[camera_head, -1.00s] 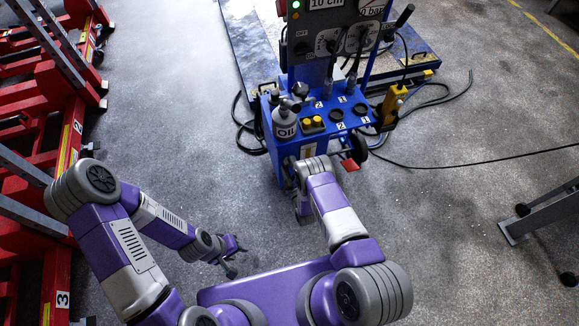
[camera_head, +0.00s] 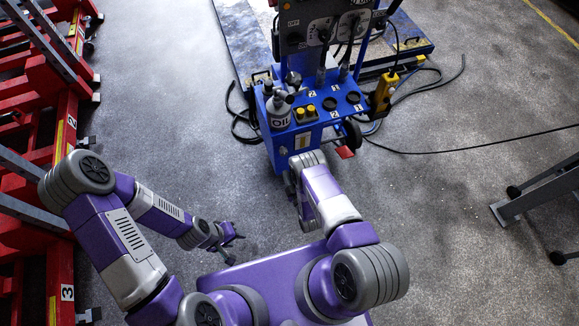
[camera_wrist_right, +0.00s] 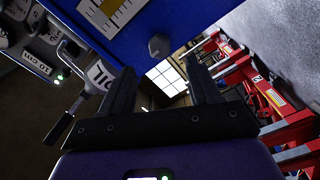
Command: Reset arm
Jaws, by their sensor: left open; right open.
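My left gripper (camera_head: 232,244) hangs low over the grey floor in the head view, left of the blue trolley. It is open and I see nothing between its fingers. My right arm reaches toward the front of the trolley (camera_head: 286,150), and its hand is hidden behind the arm in the head view. In the right wrist view my right gripper (camera_wrist_right: 164,88) is open with its two fingers apart and nothing between them. The blue trolley panel (camera_wrist_right: 190,22) with a dark knob (camera_wrist_right: 158,46) shows beyond the fingers.
The oil can (camera_head: 279,112) and yellow buttons (camera_head: 305,112) are on the trolley top. A yellow controller (camera_head: 383,93) hangs on its right side. Red racks (camera_head: 62,130) stand at the left, a grey metal stand (camera_head: 540,190) at the right. Cables lie on the floor.

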